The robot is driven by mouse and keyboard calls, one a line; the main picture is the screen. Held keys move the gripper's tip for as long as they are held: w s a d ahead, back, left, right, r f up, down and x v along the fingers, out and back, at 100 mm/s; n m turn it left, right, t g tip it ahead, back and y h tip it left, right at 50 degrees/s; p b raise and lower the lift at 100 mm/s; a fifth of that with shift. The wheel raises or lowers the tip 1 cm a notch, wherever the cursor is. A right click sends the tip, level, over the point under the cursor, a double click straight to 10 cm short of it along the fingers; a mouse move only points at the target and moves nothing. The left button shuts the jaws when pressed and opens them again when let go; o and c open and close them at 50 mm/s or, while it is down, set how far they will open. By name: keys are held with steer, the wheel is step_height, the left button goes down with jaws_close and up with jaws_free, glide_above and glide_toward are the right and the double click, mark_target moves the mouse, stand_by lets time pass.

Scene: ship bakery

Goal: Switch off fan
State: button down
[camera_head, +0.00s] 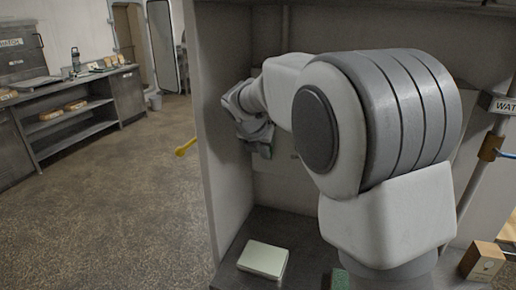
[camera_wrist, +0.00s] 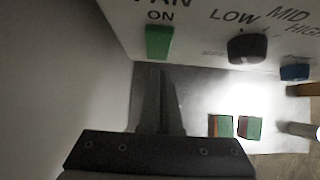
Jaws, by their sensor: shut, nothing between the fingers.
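The fan panel (camera_wrist: 195,18) fills the top of the wrist view, with the words "FAN" and "ON" printed on it. A green switch (camera_wrist: 160,42) sits right below "ON". My gripper (camera_wrist: 158,74) is shut and empty, its fingertips just below the green switch in the picture; I cannot tell if they touch it. In the head view my gripper (camera_head: 258,140) is at the left inner wall of a grey cabinet, mostly hidden by my wrist. The fan panel cannot be made out clearly there.
A black knob (camera_wrist: 248,48) marked "LOW", "MID" and "HIGH" and a blue knob (camera_wrist: 295,72) are right of the switch. A pale box (camera_head: 263,259) lies on the cabinet floor. The cabinet's left wall (camera_head: 222,150) is close to my gripper. Open floor lies left.

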steer(key=shift+w+d+f, duration=0.1)
steer(key=shift+w+d, duration=0.2)
steer(key=shift+w, duration=0.35)
steer(key=shift+w+d+f+t+b, duration=0.1)
steer(key=shift+w+t+b, duration=0.25)
steer(key=shift+b, duration=0.5)
steer(key=shift+s, duration=0.1)
steer(key=shift+r+p, duration=0.85)
steer(key=shift+p, duration=0.1)
